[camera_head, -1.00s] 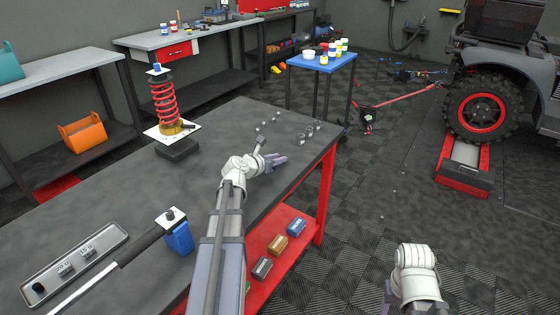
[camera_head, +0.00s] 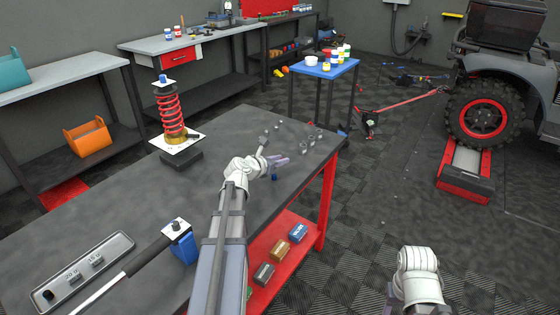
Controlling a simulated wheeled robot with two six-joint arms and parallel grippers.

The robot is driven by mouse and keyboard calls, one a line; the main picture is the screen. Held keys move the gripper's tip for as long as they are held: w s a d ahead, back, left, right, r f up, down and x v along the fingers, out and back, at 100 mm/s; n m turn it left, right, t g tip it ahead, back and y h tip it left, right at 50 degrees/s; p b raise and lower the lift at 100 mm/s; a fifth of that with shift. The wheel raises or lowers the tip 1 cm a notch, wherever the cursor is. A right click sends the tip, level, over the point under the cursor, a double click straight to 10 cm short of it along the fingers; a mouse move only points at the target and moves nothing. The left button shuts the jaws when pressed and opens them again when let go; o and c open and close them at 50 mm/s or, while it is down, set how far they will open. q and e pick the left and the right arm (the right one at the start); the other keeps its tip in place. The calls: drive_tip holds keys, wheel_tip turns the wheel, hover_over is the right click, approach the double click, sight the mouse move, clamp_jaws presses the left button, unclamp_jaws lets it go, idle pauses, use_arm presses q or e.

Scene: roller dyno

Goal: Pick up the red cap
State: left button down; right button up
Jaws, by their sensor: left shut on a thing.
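I cannot make out a red cap for certain. Several small jars (camera_head: 326,65) with coloured parts stand on the blue-topped table (camera_head: 345,70) at the back, too small to tell their caps apart. My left gripper (camera_head: 279,161) is over the right part of the dark workbench (camera_head: 215,175), far short of that table in the picture. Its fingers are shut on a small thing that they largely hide. My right gripper (camera_head: 418,302) is low at the bottom right over the floor, and its fingers are mostly out of sight.
Small metal pieces (camera_head: 310,139) lie on the workbench just beyond my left gripper. A red spring (camera_head: 169,112) stands at its far left, a grey tray (camera_head: 85,268) at its near left. Coloured blocks (camera_head: 280,249) sit on the red lower shelf.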

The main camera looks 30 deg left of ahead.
wheel_tip(320, 180, up, 7)
drive_tip(key=p, duration=0.5)
drive_tip(key=shift+f, duration=0.2)
drive_tip(key=shift+r+p, duration=1.5)
drive_tip(key=shift+p, duration=0.2)
wheel_tip(320, 180, up, 4)
drive_tip(key=p, duration=0.4)
drive_tip(key=shift+r, duration=0.25)
idle(0.4)
drive_tip(key=shift+c, duration=0.5)
